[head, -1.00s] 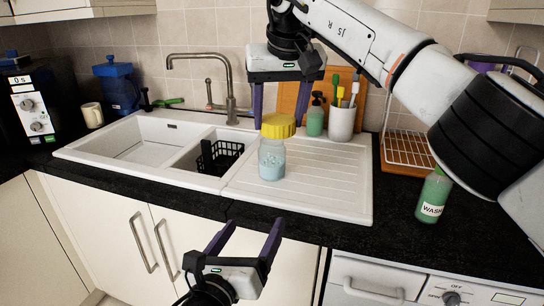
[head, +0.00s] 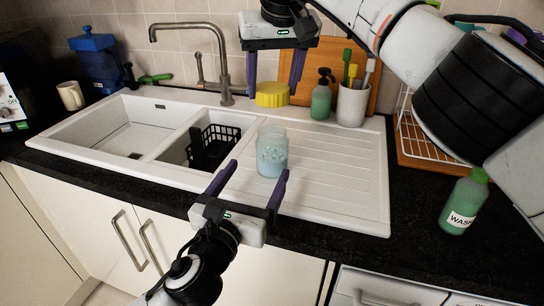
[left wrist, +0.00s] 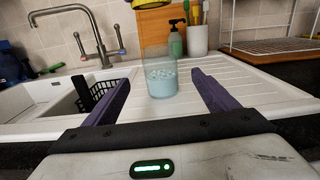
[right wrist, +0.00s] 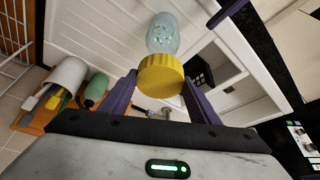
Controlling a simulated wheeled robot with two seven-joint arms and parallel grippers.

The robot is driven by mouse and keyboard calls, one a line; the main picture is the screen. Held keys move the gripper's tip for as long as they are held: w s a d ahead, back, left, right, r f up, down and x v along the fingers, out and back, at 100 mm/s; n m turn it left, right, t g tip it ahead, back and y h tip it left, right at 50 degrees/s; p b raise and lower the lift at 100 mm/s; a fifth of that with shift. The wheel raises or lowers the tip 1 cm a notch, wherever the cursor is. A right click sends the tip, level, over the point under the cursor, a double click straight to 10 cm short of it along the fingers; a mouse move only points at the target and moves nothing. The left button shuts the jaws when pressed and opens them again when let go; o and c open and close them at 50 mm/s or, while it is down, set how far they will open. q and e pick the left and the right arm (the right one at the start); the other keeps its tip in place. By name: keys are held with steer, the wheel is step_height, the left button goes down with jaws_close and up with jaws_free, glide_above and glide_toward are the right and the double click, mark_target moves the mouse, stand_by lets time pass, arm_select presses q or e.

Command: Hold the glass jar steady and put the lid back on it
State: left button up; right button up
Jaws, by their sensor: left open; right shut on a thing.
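The clear glass jar (head: 272,152), with pale blue contents, stands upright and uncovered on the ribbed drainboard. It also shows in the left wrist view (left wrist: 161,78) and the right wrist view (right wrist: 163,34). My right gripper (head: 273,88) is shut on the yellow lid (head: 272,95), holding it above and apart from the jar. The lid fills the space between its fingers in the right wrist view (right wrist: 160,76). My left gripper (head: 256,173) is open and empty at the near side of the jar, its fingers pointing towards it. The jar appears between them in the left wrist view, apart from both.
The white sink (head: 110,130) lies left of the jar, with a black basket (head: 214,146) and a tap (head: 224,75). A soap bottle (head: 321,98) and a brush pot (head: 352,104) stand behind. A green wash bottle (head: 463,205) stands at right. The drainboard right of the jar is clear.

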mark_target(268, 154)
arm_select(q)
steer(key=x, duration=1.1)
steer(key=shift+d, duration=0.1)
steer(key=shift+c, duration=0.5)
steer(key=c, duration=1.5)
arm_select(e)
steer(key=shift+f, duration=2.55)
steer(key=shift+f, duration=0.85)
steer(key=shift+f, duration=0.55)
arm_select(q)
jaws_close()
arm_select(e)
steer(key=shift+a+m+h, duration=0.15)
steer(key=shift+m+h, duration=0.45)
steer(key=shift+m, duration=1)
